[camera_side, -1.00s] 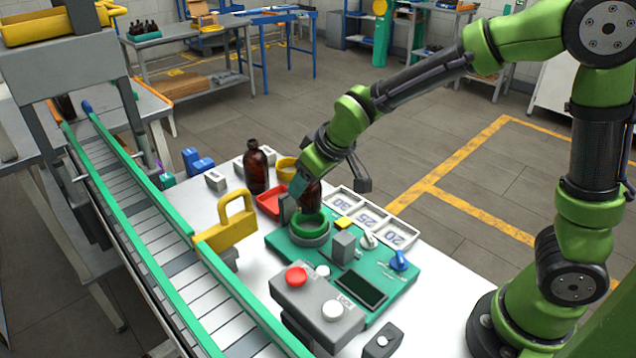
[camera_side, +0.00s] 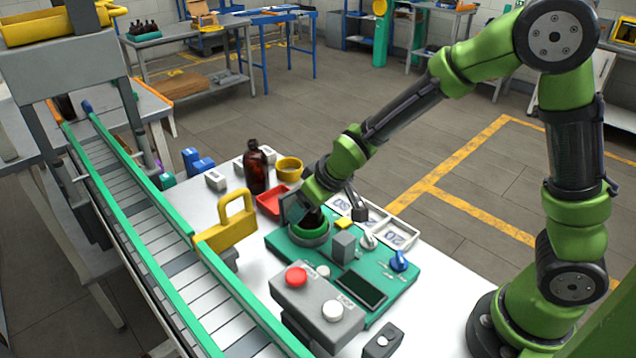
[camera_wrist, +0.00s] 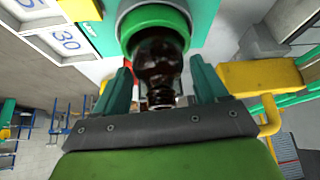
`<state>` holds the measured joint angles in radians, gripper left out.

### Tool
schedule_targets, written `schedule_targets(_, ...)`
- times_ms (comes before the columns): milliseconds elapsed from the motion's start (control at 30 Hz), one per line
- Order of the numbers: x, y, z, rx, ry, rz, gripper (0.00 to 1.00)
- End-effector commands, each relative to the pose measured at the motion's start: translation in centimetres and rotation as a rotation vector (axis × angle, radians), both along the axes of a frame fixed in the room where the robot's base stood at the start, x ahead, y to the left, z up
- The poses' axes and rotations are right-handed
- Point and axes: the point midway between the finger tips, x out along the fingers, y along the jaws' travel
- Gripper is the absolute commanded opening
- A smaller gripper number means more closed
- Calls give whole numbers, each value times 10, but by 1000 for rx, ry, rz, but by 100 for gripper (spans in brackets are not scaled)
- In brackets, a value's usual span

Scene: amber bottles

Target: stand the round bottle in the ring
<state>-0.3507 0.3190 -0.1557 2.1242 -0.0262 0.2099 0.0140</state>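The round bottle (camera_wrist: 158,65), dark amber glass, is between the fingers of my gripper (camera_wrist: 161,68). In the side view the arm and gripper (camera_side: 302,208) hide much of the bottle (camera_side: 314,217). The ring (camera_side: 299,232) is green on a grey round base, on a green board. The bottle's lower end is inside the ring (camera_wrist: 134,20), and it looks about upright. Whether the bottle's base touches the bottom of the ring is hidden.
Another amber bottle (camera_side: 256,170) stands behind, near a red tray (camera_side: 268,203) and a yellow bowl (camera_side: 289,168). White numbered trays (camera_side: 398,232) lie right of the ring. A grey block (camera_side: 343,247) and a button box (camera_side: 318,302) stand in front. A conveyor (camera_side: 190,270) runs at left.

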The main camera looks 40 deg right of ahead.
Motion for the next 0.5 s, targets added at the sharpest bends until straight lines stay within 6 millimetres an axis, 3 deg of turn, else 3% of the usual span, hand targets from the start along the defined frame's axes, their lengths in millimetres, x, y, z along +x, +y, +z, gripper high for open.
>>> schedule_targets(333,0,0,1,0,-1,0,83)
schedule_targets(500,-5,0,15,1,-4,1,83)
